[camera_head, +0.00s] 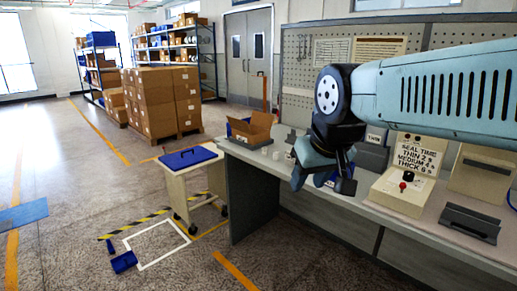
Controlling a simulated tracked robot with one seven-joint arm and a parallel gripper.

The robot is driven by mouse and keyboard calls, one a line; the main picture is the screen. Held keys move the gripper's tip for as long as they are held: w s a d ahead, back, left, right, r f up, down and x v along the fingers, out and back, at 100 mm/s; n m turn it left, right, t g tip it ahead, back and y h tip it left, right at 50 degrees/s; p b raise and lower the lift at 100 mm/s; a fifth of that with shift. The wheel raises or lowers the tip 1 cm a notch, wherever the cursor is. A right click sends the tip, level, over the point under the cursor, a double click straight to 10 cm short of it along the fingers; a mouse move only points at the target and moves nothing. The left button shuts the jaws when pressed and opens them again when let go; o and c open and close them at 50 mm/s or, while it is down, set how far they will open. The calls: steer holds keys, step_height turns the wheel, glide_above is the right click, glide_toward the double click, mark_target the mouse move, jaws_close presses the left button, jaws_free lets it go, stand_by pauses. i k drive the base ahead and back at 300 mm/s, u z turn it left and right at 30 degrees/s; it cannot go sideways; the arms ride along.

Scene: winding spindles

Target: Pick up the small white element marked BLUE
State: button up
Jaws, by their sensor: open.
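Small white pieces sit on the workbench (420,245) near its left end. One white piece (277,155) stands right of the cardboard box, and another (265,150) is just left of it. They are too small for me to read any marking, so I cannot tell which is marked BLUE. My gripper (322,184) hangs from my arm over the bench, to the right of these pieces. Its fingers are apart and I see nothing held between them. My gripper and wrist hide part of the bench behind them, including most of a blue item (331,179).
An open cardboard box (251,129) stands at the bench's left end. A machine with a SEAL TIME sign (408,190) and a dark holder (470,223) are to the right. A small cart (190,182) with a blue lid stands left of the bench; open floor lies further left.

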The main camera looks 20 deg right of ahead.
mark_target(276, 153)
steer(key=u, duration=0.05)
steer(key=i, duration=1.2)
steer(key=z, duration=0.25)
steer(key=i, duration=1.25)
steer(key=z, duration=3.7)
